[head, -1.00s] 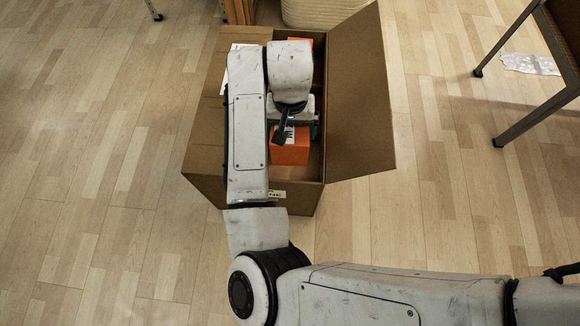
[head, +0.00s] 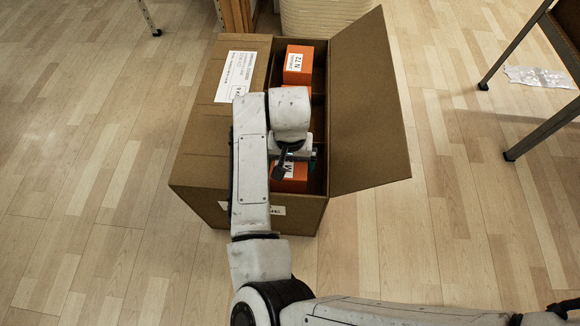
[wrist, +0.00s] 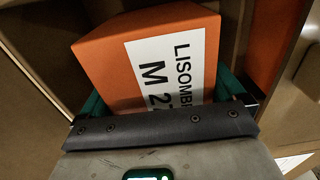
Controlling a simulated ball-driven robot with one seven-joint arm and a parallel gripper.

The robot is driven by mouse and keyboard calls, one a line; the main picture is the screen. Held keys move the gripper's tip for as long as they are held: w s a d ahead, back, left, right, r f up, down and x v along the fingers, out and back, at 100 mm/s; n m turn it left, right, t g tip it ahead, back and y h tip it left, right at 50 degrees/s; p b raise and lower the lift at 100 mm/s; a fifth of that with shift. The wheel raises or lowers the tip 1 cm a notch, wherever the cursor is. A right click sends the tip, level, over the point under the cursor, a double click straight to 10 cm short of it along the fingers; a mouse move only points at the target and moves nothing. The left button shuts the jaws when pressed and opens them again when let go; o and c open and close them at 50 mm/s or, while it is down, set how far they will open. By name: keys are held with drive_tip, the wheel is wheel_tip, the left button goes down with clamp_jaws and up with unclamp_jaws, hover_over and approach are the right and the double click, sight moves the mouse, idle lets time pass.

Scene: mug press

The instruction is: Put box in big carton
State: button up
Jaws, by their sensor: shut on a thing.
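The big carton (head: 215,160) stands on the floor in the head view, its right flap (head: 368,110) folded outward and its left part covered by a closed flap. My gripper (wrist: 162,105) is shut on an orange box (wrist: 105,65) with a white label, which fills the middle of the wrist view. In the head view this box (head: 291,182) is at the carton's near opening, partly hidden by my arm and gripper. It looks at or inside the opening; its exact depth I cannot tell.
Other orange boxes (head: 299,62) sit in the far compartments of the carton. A cream basket (head: 320,14) stands behind it. A dark-framed table or chair (head: 540,125) is at the right. The wooden floor (head: 90,150) at the left is clear.

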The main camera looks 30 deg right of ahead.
drive_tip(key=shift+f, duration=0.65)
drive_tip(key=shift+r, duration=0.1)
drive_tip(key=o, duration=0.9)
drive_tip(key=shift+c, duration=0.2)
wheel_tip(320, 180, up, 12)
drive_tip(key=p, duration=0.6)
drive_tip(key=shift+p, duration=0.4)
